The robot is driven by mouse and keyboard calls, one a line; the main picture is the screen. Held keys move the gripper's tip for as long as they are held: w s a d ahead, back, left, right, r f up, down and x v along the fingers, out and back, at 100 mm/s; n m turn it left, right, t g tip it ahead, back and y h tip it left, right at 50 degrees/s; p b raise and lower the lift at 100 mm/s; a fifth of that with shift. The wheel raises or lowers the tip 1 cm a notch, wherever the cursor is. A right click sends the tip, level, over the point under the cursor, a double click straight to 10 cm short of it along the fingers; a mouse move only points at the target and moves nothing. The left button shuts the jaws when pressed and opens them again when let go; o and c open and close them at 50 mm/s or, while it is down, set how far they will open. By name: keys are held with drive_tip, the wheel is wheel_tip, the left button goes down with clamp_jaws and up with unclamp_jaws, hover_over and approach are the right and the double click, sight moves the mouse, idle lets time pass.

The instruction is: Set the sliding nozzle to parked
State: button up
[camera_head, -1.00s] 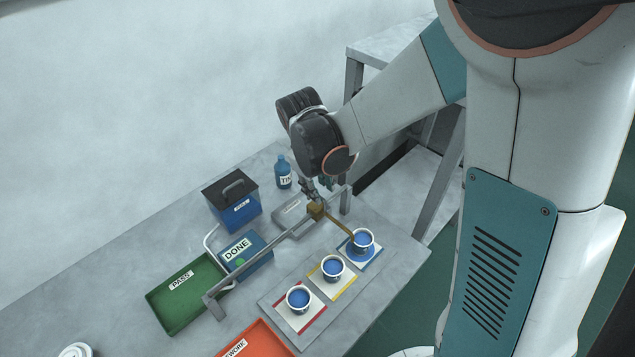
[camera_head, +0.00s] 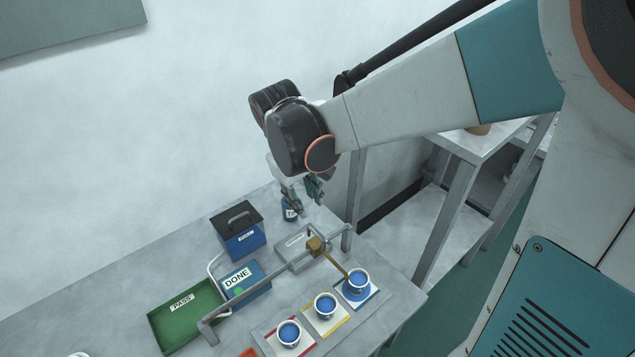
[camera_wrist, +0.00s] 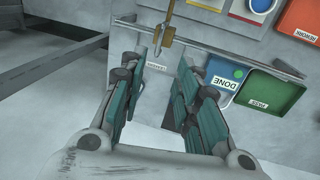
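The sliding nozzle (camera_head: 316,244) is a brass block with a thin angled spout. It sits on a grey rail (camera_head: 270,276), nearer the rail's right end. Its spout reaches down to the cup on the blue-bordered mat (camera_head: 358,281). In the wrist view the nozzle (camera_wrist: 167,37) shows beyond my fingers, on the rail (camera_wrist: 215,53). My gripper (camera_head: 308,204) hangs above and behind the rail, apart from the nozzle. In the wrist view its fingers (camera_wrist: 158,68) are spread, with nothing between them.
Two more cups stand on yellow-edged (camera_head: 325,304) and red-edged (camera_head: 289,334) mats. A green PASS tray (camera_head: 182,315) lies left.

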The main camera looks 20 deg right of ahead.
sight(315, 232)
drive_tip(key=f+b, duration=0.1)
drive_tip(key=f, duration=0.3)
drive_tip(key=d+f+b, duration=0.1)
drive_tip(key=f, duration=0.3)
drive_tip(key=w+d+f+b, duration=0.1)
drive_tip(key=f, duration=0.3)
drive_tip(key=shift+d+f, duration=0.2)
drive_tip(key=shift+f, duration=0.05)
clamp_jaws()
